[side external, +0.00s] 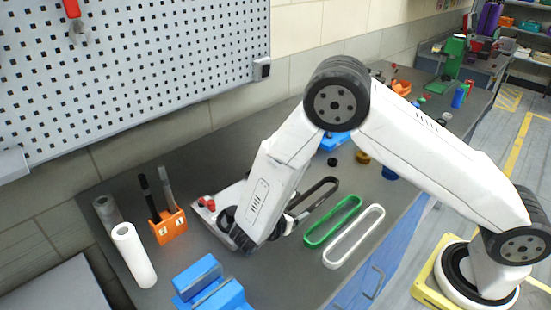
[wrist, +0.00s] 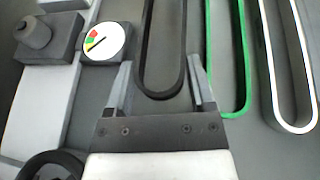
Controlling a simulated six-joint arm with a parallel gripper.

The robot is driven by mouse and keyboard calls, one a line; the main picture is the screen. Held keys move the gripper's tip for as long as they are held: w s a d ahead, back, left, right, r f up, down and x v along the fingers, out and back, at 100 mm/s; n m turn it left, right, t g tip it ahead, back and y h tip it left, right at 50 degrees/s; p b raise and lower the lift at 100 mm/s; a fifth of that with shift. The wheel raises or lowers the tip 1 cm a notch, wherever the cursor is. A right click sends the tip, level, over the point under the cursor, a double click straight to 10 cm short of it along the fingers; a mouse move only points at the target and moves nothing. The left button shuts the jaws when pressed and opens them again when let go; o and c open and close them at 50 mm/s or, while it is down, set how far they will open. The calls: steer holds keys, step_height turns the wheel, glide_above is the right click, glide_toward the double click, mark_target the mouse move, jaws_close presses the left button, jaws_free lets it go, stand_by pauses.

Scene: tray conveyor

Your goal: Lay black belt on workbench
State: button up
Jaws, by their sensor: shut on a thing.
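The black belt (side external: 333,181) is a long closed loop lying flat at or just above the grey workbench (side external: 285,290); I cannot tell whether it touches. In the wrist view its near rounded end (wrist: 160,95) sits between the two fingers of my gripper (wrist: 161,72), which is shut on it. The belt's far end runs out of the wrist view. In the side view my gripper (side external: 290,222) is low over the bench and mostly hidden by my wrist, along with the belt's near end.
A green belt (side external: 333,222) and a white belt (side external: 355,237) lie parallel to the right. A round gauge (wrist: 106,42) is left of the fingers. An orange holder (side external: 168,227), white roll (side external: 133,255) and blue block (side external: 210,287) stand left. Bare bench lies in front.

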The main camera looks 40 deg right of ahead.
steer(key=shift+f, duration=1.45)
steer(key=shift+f, duration=0.1)
steer(key=o, duration=1)
steer(key=shift+s+a+r, duration=0.1)
steer(key=shift+a+r, duration=0.15)
steer(key=shift+a, duration=0.15)
steer(key=shift+v, duration=1.05)
step_height(320, 180, up, 5)
steer(key=shift+r, duration=1.05)
